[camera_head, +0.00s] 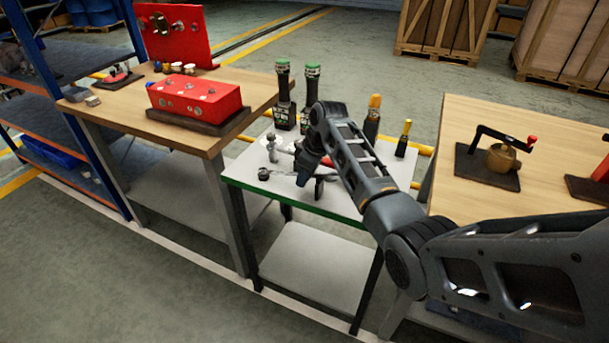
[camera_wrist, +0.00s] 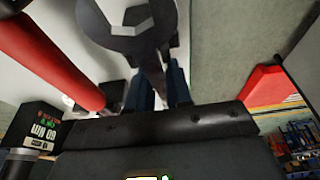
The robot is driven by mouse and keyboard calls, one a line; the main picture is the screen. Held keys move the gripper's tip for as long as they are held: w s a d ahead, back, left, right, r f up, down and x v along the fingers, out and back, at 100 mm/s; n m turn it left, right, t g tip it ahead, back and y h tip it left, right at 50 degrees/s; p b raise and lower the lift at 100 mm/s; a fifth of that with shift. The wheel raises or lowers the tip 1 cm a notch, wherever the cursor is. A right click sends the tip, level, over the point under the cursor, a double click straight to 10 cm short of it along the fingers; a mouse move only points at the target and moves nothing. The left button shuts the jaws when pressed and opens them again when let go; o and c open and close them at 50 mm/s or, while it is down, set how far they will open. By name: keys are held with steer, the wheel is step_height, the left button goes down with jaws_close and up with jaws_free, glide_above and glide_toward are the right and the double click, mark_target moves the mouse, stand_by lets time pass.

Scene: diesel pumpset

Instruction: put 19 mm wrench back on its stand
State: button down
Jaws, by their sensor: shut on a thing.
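My gripper (camera_head: 312,172) is low over the white table with a green front edge (camera_head: 330,213). In the wrist view my gripper (camera_wrist: 160,90) is shut on a dark grey wrench (camera_wrist: 150,62), whose open-ended head (camera_wrist: 125,25) points away from my palm. The wrench's size mark cannot be read. In the head view my arm hides most of the wrench. I cannot tell which thing is the wrench's stand. A small dark-based piece (camera_head: 263,174) and a small grey upright piece (camera_head: 271,150) are on the table left of my gripper.
Wooden tables (camera_head: 150,123) flank the white table.

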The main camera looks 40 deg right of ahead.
steer(key=shift+f+b, duration=0.3)
steer(key=shift+f, duration=0.2)
steer(key=c, duration=1)
jaws_free()
steer(key=shift+o, duration=0.2)
steer(key=shift+v, duration=3.9)
